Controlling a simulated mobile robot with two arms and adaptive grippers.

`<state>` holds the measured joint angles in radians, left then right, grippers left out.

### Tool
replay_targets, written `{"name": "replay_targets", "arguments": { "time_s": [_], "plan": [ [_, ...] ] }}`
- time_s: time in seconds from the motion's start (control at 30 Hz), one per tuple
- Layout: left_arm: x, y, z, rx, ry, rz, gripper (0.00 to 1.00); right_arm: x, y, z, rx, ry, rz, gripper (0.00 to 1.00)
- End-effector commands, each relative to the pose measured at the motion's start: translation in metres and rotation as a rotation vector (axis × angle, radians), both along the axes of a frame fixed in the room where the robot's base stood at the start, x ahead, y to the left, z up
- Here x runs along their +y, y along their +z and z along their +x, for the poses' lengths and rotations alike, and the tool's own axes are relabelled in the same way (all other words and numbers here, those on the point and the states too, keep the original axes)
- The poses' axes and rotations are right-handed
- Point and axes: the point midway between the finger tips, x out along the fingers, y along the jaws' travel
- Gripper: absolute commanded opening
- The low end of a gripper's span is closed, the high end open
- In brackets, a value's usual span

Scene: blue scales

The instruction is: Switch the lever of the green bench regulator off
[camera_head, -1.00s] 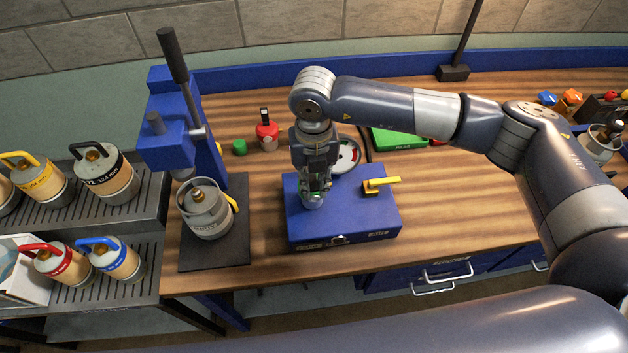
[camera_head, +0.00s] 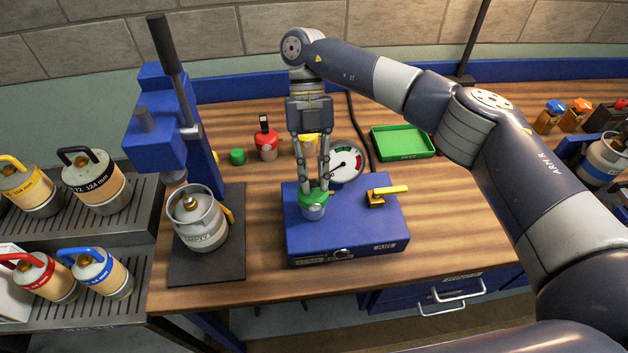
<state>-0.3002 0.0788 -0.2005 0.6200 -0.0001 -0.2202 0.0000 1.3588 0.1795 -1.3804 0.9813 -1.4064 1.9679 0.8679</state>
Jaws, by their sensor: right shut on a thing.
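The green bench regulator (camera_head: 313,206), with a green collar and a silver lower body, is at the left part of the top of a blue box (camera_head: 345,238). My right gripper (camera_head: 313,190) comes down on it from above and is shut on its upper part. The fingers hide that part, so I cannot make out its lever or how the lever is turned. I cannot tell whether the regulator touches the box. My left gripper is not in view.
A yellow lever (camera_head: 390,190) sits on the box's right side and a round gauge (camera_head: 346,163) behind. A red regulator (camera_head: 266,142) and a green tray (camera_head: 403,142) stand further back. A blue press (camera_head: 160,120) and grey canister (camera_head: 198,222) are left. The table right of the box is clear.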

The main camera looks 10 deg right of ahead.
Motion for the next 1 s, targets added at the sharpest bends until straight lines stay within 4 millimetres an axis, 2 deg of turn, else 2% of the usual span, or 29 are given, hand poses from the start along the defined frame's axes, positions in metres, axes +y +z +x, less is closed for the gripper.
{"name": "replay_targets", "arguments": {
  "time_s": [0.7, 0.73, 0.8, 1.0],
  "plan": [
    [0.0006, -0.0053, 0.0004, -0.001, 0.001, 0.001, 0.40, 0.0001, 0.0020, 0.0030, 0.054, -0.001, -0.001, 0.00],
    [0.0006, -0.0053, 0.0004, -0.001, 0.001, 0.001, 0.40, 0.0001, 0.0020, 0.0030, 0.054, -0.001, -0.001, 0.25],
    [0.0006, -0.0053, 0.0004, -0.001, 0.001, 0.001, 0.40, 0.0000, 0.0019, 0.0031, 0.054, -0.001, -0.001, 0.38],
    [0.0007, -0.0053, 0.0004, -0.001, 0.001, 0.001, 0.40, -0.0001, 0.0014, 0.0029, 0.054, -0.001, -0.001, 0.38]
  ]
}}
